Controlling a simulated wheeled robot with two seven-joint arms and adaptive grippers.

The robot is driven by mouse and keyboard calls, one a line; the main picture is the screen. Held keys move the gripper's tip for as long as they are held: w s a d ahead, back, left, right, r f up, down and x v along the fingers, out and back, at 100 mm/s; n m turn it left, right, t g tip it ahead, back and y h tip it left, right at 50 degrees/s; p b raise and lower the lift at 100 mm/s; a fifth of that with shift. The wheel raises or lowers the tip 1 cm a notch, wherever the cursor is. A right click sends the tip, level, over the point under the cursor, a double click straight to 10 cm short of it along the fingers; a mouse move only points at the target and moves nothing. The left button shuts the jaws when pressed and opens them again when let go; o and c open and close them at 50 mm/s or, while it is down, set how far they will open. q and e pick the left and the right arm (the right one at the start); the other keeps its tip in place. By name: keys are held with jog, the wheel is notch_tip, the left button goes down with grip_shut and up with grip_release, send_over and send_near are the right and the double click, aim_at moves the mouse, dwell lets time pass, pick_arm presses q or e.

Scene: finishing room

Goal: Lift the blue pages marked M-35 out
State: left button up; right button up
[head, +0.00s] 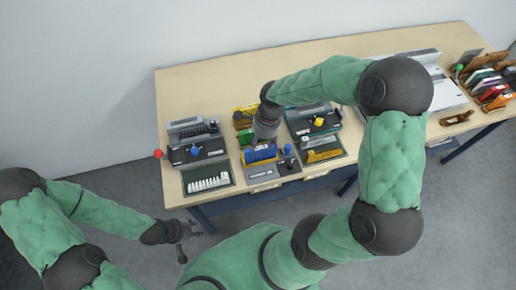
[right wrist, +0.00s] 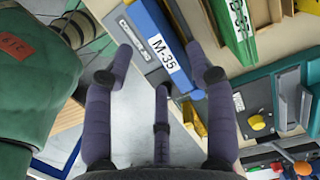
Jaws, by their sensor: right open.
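The blue pages marked M-35 (right wrist: 165,48) stand in a row in the right wrist view, with a white label showing. In the head view, blue pages (head: 262,155) show just below my right gripper (head: 264,138), which comes down over the middle of the table. In the right wrist view my right gripper (right wrist: 162,72) is open and empty, with its fingers spread to either side of the M-35 pages. I cannot tell whether the fingers reach down beside them. My left gripper (head: 186,242) hangs in front of the table's left end, fingers apart and empty.
A grey labelled block (right wrist: 138,35) sits directly left of the blue pages, and green pieces (right wrist: 233,25) lie to the right. Dark machines with a blue knob (head: 195,151) and a yellow knob (head: 319,122) flank the right gripper. The wooden table (head: 190,80) is bare at the back left.

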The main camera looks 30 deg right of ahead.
aim_at(260, 148)
notch_tip(260, 148, down, 2)
jog(key=shift+s+a+f, duration=0.1)
jog(key=shift+s+f, duration=0.05)
jog(key=shift+f, duration=0.1)
jog(key=shift+w+f, duration=0.3)
jog(key=shift+f, duration=0.15)
notch_tip(260, 148, down, 5)
jog(key=shift+s+a+f+b, duration=0.1)
jog(key=shift+s+a+b, duration=0.05)
jog(key=shift+b, duration=0.55)
grip_shut()
